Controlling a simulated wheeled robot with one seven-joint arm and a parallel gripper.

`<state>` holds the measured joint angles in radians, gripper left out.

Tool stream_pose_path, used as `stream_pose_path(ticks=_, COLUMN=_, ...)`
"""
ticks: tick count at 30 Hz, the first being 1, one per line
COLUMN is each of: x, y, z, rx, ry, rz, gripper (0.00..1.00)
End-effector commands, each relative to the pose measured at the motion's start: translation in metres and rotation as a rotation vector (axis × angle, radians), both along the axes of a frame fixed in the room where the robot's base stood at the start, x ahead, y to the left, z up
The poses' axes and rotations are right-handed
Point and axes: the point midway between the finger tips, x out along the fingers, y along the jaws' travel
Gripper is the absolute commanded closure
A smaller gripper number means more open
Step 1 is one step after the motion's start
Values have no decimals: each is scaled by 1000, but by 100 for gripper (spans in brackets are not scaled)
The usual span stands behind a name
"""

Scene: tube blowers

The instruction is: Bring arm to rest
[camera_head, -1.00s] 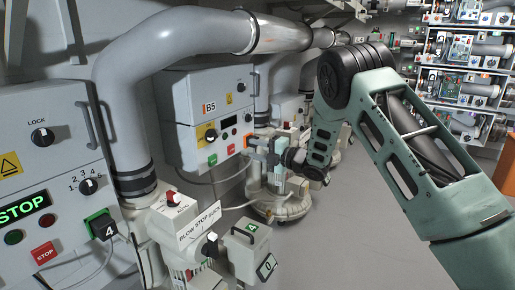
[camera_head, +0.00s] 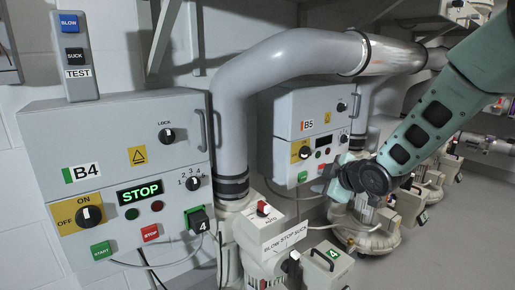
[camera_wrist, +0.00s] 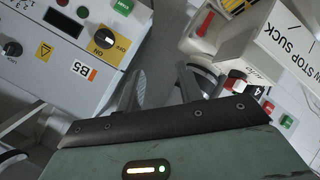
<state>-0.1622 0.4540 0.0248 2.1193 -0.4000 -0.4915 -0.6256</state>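My arm (camera_head: 435,115) reaches in from the upper right of the head view and bends at a dark joint in front of the blower row. My gripper (camera_wrist: 160,82) shows in the wrist view as two grey fingers standing apart with nothing between them. In the head view its fingertips are hard to make out beside the B5 control box (camera_head: 310,125). The B5 box also shows upside down at the left of the wrist view (camera_wrist: 62,45). The fingers do not visibly touch anything.
The B4 control box (camera_head: 120,170) with a green STOP display fills the left. A blue and black button box (camera_head: 75,55) hangs above it. A thick grey pipe (camera_head: 232,110) runs down to a blower labelled BLOW STOP SUCK (camera_head: 285,238). Floor (camera_head: 450,245) is clear at the lower right.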

Motion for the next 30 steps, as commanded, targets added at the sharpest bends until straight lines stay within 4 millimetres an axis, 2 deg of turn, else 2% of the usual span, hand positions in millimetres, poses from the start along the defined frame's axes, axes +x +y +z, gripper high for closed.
stream_pose_path(ticks=1, x=-31, y=18, z=5, rx=32, ry=101, rz=-31, gripper=64)
stream_pose_path(ticks=2, x=-51, y=27, z=5, rx=50, ry=171, rz=-58, gripper=64)
stream_pose_path(ticks=3, x=-79, y=37, z=3, rx=68, ry=264, rz=-92, gripper=64)
stream_pose_path(ticks=7, x=-171, y=57, z=-2, rx=86, ry=534, rz=-199, gripper=64)
stream_pose_path(ticks=9, x=-218, y=60, z=-3, rx=78, ry=655, rz=-255, gripper=64)
stream_pose_path(ticks=12, x=-276, y=59, z=-5, rx=49, ry=796, rz=-328, gripper=64)
stream_pose_path(ticks=18, x=-371, y=46, z=-5, rx=-29, ry=996, rz=-462, gripper=64)
stream_pose_path(ticks=21, x=-408, y=36, z=2, rx=-72, ry=1068, rz=-524, gripper=64)
stream_pose_path(ticks=22, x=-404, y=37, z=15, rx=-68, ry=1067, rz=-523, gripper=64)
stream_pose_path(ticks=30, x=-402, y=37, z=78, rx=-67, ry=1062, rz=-518, gripper=64)
